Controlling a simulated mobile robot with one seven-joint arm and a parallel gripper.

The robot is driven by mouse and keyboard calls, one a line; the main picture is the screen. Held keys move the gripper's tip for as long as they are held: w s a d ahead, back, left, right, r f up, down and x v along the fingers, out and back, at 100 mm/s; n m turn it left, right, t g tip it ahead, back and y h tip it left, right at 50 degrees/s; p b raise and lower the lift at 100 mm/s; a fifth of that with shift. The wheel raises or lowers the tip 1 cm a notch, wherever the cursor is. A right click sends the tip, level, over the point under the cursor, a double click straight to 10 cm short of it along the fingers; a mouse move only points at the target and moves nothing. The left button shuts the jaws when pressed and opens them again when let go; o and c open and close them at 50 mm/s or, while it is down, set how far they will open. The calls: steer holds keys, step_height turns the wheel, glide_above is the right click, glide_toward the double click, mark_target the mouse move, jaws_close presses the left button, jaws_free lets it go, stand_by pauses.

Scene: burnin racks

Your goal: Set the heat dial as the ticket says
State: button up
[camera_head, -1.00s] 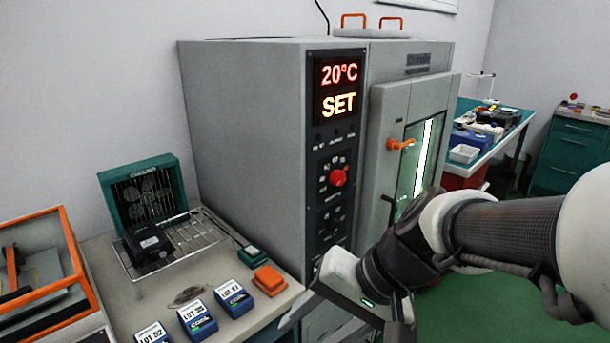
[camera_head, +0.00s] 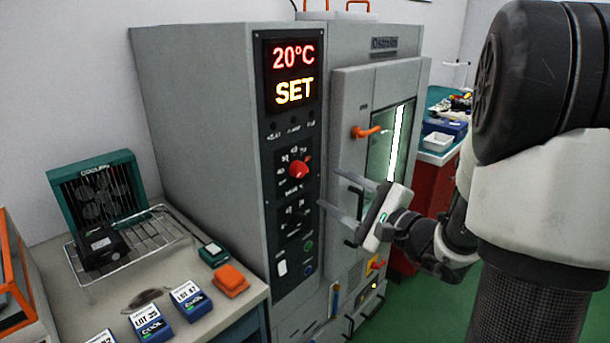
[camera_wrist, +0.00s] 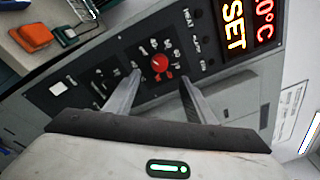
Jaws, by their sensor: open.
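The heat dial is a red knob (camera_head: 299,169) on the black control panel of a grey oven cabinet (camera_head: 190,110), ringed by small printed numbers. The display (camera_head: 294,75) above it reads 20°C and SET. My gripper (camera_head: 329,187) is open in front of the panel, its two fingers pointing toward it, apart from the knob. In the wrist view the red knob (camera_wrist: 160,63) lies beyond the gap between the fingertips (camera_wrist: 160,80). A second black dial (camera_head: 292,223) sits lower on the panel. No ticket can be made out.
The oven door with an orange handle (camera_head: 366,132) stands right of the panel. At left a bench holds a green fan unit (camera_head: 97,190), a wire rack, blue lot boxes (camera_head: 151,322), and orange (camera_head: 230,280) and green blocks. A red-sided bench is behind at right.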

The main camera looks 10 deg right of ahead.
mark_target(301, 171)
steer(key=x, duration=1)
steer(key=shift+w+a, duration=0.1)
steer(key=c, duration=1)
